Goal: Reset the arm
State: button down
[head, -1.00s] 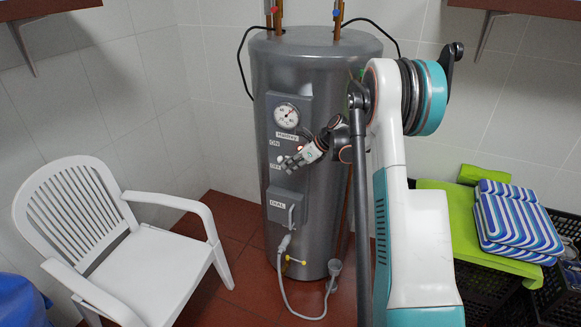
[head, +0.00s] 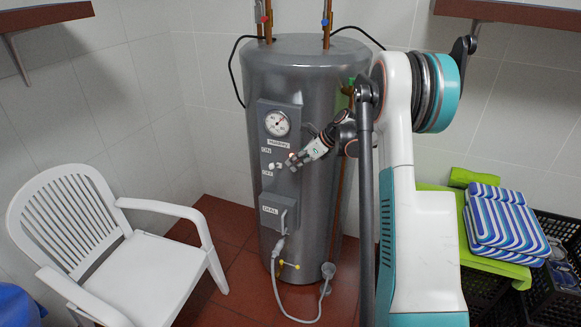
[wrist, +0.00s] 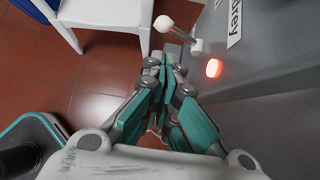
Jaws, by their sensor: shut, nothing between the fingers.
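My gripper (head: 296,159) is in front of the panel of a grey tank (head: 305,75), just right of a small white-tipped switch lever (head: 277,165). In the wrist view its fingers (wrist: 163,68) are closed together and hold nothing. The lever (wrist: 178,34) shows there just beyond the fingertips, apart from them as far as I can tell. A lit red lamp (wrist: 213,68) is on the panel beside it. My arm is bent, with its elbow high at the right of the head view.
A white plastic chair (head: 140,262) stands at the left. Wall shelves (head: 510,10) overhang both upper corners. A pale hose (head: 277,295) hangs below the tank.

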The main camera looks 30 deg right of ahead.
jog(key=v, duration=0.3)
jog(key=shift+d+p, duration=0.1)
jog(key=shift+p, duration=0.25)
